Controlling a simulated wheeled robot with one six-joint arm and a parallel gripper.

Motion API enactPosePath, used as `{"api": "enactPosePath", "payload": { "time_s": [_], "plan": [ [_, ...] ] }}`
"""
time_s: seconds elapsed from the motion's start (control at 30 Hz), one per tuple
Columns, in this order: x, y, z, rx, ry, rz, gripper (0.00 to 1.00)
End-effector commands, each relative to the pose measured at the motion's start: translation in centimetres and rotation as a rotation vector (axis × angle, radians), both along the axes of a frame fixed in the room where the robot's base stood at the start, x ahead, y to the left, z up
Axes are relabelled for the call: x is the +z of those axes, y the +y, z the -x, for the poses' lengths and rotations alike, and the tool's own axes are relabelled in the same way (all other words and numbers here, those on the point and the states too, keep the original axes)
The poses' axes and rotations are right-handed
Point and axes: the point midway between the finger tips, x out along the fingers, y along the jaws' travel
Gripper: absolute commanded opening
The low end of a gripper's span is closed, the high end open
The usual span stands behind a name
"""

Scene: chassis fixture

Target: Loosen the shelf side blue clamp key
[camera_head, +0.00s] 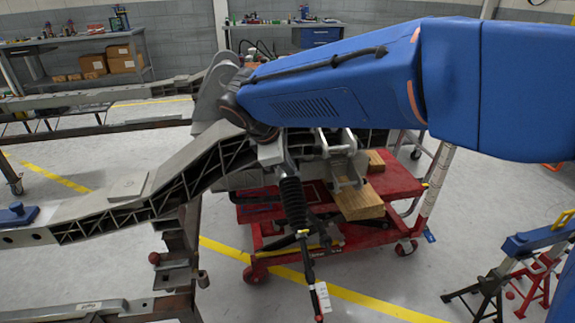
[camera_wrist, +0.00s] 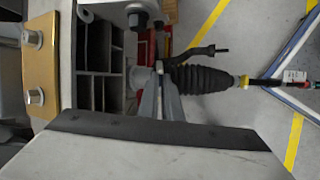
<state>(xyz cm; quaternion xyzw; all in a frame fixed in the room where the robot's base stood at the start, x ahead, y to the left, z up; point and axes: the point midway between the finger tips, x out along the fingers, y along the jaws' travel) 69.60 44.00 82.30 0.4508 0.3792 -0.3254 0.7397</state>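A blue clamp-like piece with a raised knob (camera_head: 18,213) sits on the grey chassis rail (camera_head: 85,208) at the left edge of the head view. It is partly cut off, and I cannot tell whether it is the shelf side clamp or which part is its key. No blue clamp shows clearly in the wrist view. My blue arm crosses the head view from the right and ends over the middle of the chassis. The wrist view looks closely at the chassis and a black ribbed boot (camera_wrist: 200,79).
A red cart (camera_head: 385,185) with wooden blocks (camera_head: 358,206) stands behind the chassis. A yellow plate with silver knobs (camera_wrist: 40,92) lies left in the wrist view. Stands with a blue beam (camera_head: 535,240) are at right. A workbench (camera_head: 70,42) stands at the back left.

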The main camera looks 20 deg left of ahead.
Motion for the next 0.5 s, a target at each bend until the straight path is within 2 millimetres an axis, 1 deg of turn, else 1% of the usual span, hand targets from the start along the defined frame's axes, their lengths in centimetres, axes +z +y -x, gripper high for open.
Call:
{"api": "enactPosePath", "payload": {
  "time_s": [0.3, 0.33, 0.4, 0.5],
  "plan": [
    [-0.02, 0.0, 0.01, 0.001, 0.0, 0.001, 0.0],
    [-0.01, -0.01, 0.0, 0.001, 0.0, 0.001, 0.1],
    [-0.02, 0.0, 0.01, 0.001, 0.0, 0.001, 0.24],
    [-0.02, 0.0, 0.01, 0.0, 0.0, 0.0, 0.24]
  ]
}}
